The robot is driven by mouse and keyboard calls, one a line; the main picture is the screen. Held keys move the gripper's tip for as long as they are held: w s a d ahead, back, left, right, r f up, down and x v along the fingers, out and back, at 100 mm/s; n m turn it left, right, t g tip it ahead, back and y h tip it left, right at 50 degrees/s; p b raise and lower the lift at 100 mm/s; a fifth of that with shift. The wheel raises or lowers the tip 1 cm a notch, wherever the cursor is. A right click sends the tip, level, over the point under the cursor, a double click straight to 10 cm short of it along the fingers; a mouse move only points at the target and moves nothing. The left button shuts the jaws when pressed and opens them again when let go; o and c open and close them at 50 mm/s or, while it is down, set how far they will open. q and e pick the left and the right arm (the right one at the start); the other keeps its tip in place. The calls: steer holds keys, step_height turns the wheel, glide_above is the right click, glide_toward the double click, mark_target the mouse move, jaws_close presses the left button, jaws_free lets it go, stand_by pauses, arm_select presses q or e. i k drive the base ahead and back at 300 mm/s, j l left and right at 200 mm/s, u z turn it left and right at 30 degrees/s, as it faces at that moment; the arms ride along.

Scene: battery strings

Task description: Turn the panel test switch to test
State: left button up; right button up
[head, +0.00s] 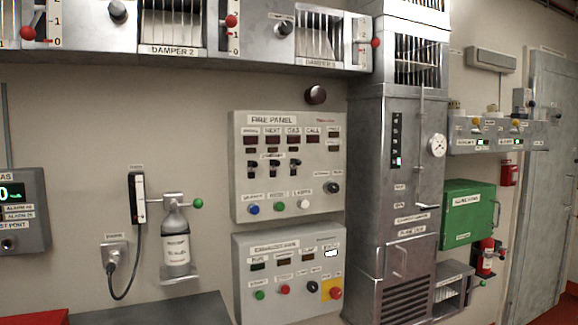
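The grey fire panel (322,205) is on the wall near the middle of the head view. It has dark display windows on top, a row of small black switches in the middle, and blue, green and white buttons along the bottom. A black rotary knob (333,187) sits at its lower right under a small label that is too small to read. I cannot tell which control is the test switch or its position. Neither gripper is in view.
A second grey panel (245,277) with buttons, a knob and a yellow-backed red button hangs below. A tall metal cabinet (376,230) stands to the right. A bottle (176,252) is mounted on the left. Damper boxes (255,72) overhang above. A dark surface (165,312) lies below.

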mark_target(334, 187)
steer(key=i+l, duration=0.15)
steer(key=l, duration=0.2)
steer(key=i+l, duration=0.2)
steer(key=l, duration=0.2)
steer(key=i+l+u, duration=0.1)
steer(key=l, duration=0.25)
steer(key=i, duration=0.05)
